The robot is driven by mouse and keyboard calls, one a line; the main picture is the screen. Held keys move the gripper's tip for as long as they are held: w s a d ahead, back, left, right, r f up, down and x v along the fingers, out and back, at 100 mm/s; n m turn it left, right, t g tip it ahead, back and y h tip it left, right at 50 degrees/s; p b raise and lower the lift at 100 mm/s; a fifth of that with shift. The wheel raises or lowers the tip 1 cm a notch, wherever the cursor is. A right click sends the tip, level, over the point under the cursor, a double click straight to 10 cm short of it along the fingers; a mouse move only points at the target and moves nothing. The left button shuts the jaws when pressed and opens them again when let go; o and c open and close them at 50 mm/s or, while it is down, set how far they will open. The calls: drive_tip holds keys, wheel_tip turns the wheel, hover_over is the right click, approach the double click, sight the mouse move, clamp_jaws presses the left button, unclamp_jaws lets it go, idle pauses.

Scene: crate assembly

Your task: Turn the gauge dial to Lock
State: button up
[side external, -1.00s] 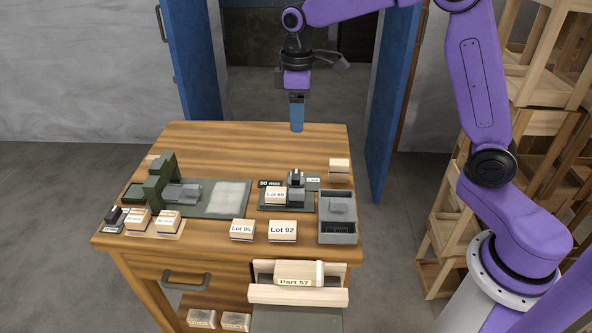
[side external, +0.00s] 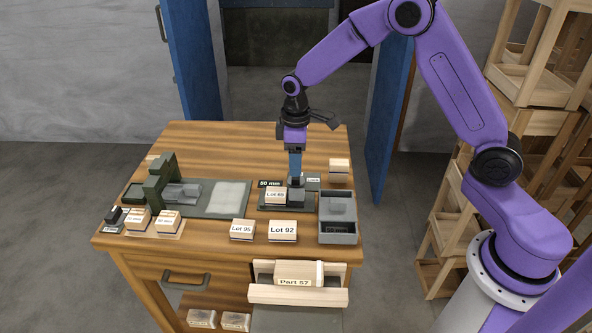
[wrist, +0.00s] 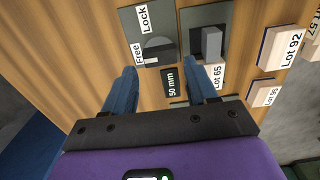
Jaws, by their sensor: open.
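The gauge dial (wrist: 160,45) is a round grey knob on a dark plate in the wrist view. White labels Lock (wrist: 144,19) and Free (wrist: 138,53) sit beside it. A small pale mark on the dial's near part lies beside Free. The Lock label also shows in the side view (side external: 313,181), where my gripper largely hides the dial. My gripper (side external: 295,178) points down with its blue fingers low over the gauge. In the wrist view my gripper (wrist: 159,72) is open, with nothing visible between the fingers and the dial just ahead of them. Contact cannot be told.
The 50 mm label (wrist: 171,82) and Lot 65 block (side external: 275,195) are close by. A grey open box (side external: 338,232) stands to the right, a small wooden block (side external: 339,170) behind it. Lot 92 (side external: 283,231) and Lot 95 (side external: 242,230) stand in front. The table's back is clear.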

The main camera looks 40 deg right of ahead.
sight(296, 178)
drive_tip(key=shift+f, duration=2)
drive_tip(key=c, duration=0.8)
drive_tip(key=m, duration=0.6)
drive_tip(key=shift+m, duration=0.3)
drive_tip(key=m, duration=0.6)
drive_tip(key=shift+m, duration=0.3)
